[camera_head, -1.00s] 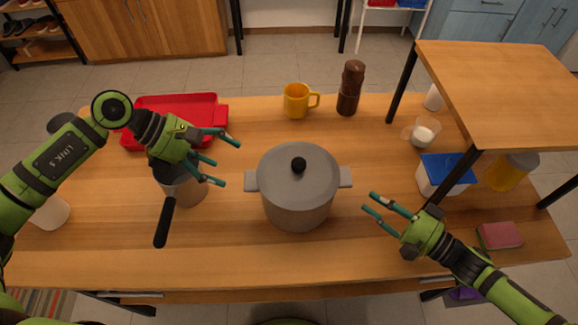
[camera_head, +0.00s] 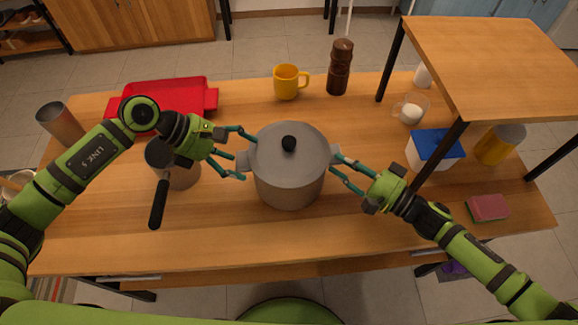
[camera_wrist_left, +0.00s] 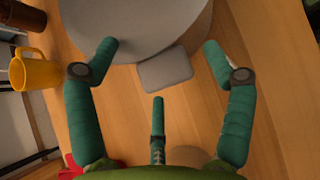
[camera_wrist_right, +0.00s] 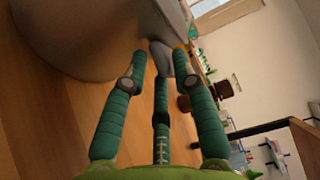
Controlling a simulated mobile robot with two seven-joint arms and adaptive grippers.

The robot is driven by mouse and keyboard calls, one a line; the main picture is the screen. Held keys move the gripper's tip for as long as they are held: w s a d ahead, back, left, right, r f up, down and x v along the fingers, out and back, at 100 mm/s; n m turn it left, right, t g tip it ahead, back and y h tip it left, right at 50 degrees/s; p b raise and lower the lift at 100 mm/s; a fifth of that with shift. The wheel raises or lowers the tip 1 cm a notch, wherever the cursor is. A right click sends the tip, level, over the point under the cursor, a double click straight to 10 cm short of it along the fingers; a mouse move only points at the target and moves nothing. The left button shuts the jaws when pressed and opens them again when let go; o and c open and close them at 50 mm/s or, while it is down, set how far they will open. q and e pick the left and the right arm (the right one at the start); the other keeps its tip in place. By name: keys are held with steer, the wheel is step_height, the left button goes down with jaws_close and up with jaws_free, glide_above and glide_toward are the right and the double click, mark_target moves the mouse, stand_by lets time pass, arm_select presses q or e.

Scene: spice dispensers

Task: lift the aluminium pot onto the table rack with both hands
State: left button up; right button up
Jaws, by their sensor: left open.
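The grey aluminium pot (camera_head: 288,178) stands upright on the table, lid with black knob on, with a side handle at left and right. My left gripper (camera_head: 234,152) is open at the pot's left side. In the left wrist view the left handle (camera_wrist_left: 165,70) lies between its spread fingers (camera_wrist_left: 162,48), apart from them. My right gripper (camera_head: 337,166) is at the pot's right side. In the right wrist view its fingertips (camera_wrist_right: 159,54) flank the right handle (camera_wrist_right: 162,51) closely; I cannot tell whether they grip it. The wooden table rack (camera_head: 500,80) stands on black legs at right.
A saucepan (camera_head: 185,175) with a black handle is beside my left gripper. A red tray (camera_head: 197,97), yellow mug (camera_head: 287,84) and brown grinder (camera_head: 340,68) are behind. A blue-lidded box (camera_head: 435,150) and sponge (camera_head: 488,208) lie at right. Table in front of the pot is clear.

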arm_select(q)
steer(key=shift+d, duration=0.1)
arm_select(e)
steer(key=shift+a, duration=0.1)
arm_select(q)
steer(key=c, duration=0.3)
arm_select(e)
steer(key=c, duration=0.3)
arm_select(q)
steer(key=c, duration=0.7)
arm_select(e)
jaws_close()
arm_select(q)
steer(key=shift+s+f, duration=0.15)
steer(key=c, duration=0.6)
steer(key=shift+c, duration=0.2)
arm_select(e)
steer(key=shift+a+r, duration=0.15)
steer(key=shift+r, duration=0.2)
